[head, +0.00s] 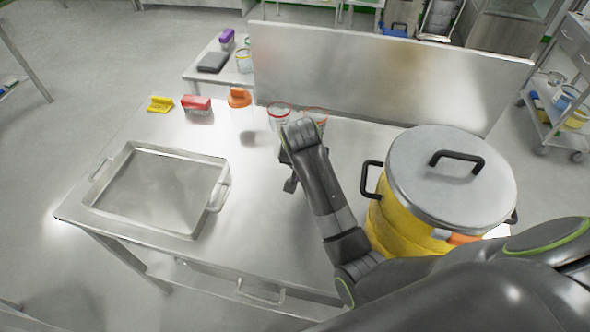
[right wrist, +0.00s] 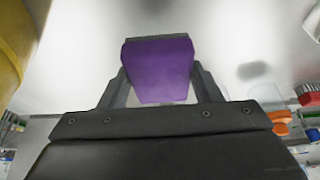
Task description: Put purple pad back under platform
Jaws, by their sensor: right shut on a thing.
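My right gripper (right wrist: 157,78) is shut on a purple pad (right wrist: 160,68), which has a dark grey layer along its far edge. In the head view my right gripper (head: 291,184) hangs over the middle of the steel table (head: 262,215), to the left of the yellow drum; the held pad is hidden there. Another purple object (head: 227,37) stands on a small side table behind. I cannot tell which thing is the platform. My left gripper is not in view.
A lidded yellow drum (head: 392,228) stands right of my arm. A steel tray (head: 218,180) lies at the left.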

